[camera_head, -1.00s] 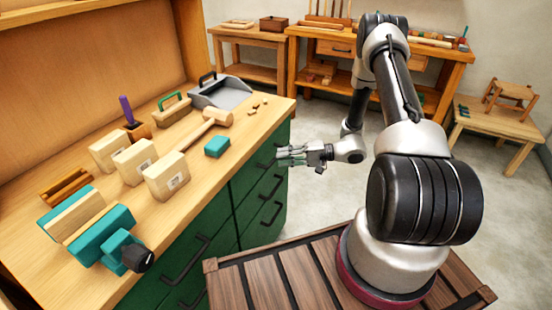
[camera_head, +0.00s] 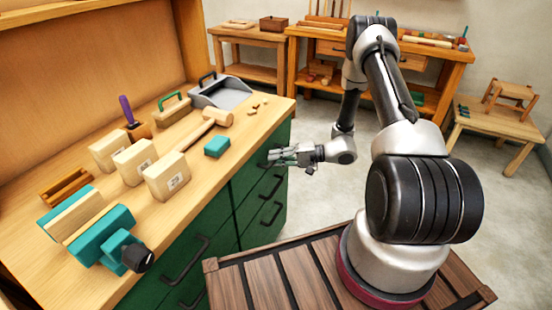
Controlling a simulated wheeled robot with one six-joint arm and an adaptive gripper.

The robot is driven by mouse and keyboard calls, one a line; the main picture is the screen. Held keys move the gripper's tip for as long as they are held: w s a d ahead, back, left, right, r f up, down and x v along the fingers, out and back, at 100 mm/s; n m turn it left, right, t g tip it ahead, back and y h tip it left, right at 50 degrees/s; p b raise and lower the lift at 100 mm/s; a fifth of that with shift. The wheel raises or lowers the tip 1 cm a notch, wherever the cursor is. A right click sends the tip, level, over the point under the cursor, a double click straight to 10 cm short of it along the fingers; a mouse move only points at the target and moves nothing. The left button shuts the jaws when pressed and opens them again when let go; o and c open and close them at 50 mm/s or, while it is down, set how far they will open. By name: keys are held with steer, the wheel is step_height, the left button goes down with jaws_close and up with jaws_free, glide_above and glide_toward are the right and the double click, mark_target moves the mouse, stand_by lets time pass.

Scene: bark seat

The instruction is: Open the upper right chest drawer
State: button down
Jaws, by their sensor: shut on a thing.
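The green chest (camera_head: 248,205) stands under the wooden worktop at the left, with drawers in two columns. The upper right drawer (camera_head: 249,172) is at the top of the right column and looks closed, with its front in line with the fronts below. My gripper (camera_head: 273,156) is at this drawer's front, level with its handle, and is shut on the handle. The fingers hide most of the handle.
Dark bar handles stick out from the lower right drawers (camera_head: 271,212) and the left column (camera_head: 186,262). The floor (camera_head: 325,190) right of the chest is clear.

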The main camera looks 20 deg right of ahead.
steer(key=s+d, duration=2.3)
steer(key=c, duration=1.8)
jaws_free()
steer(key=shift+o, duration=0.2)
steer(key=shift+w, duration=0.1)
steer(key=v, duration=1.2)
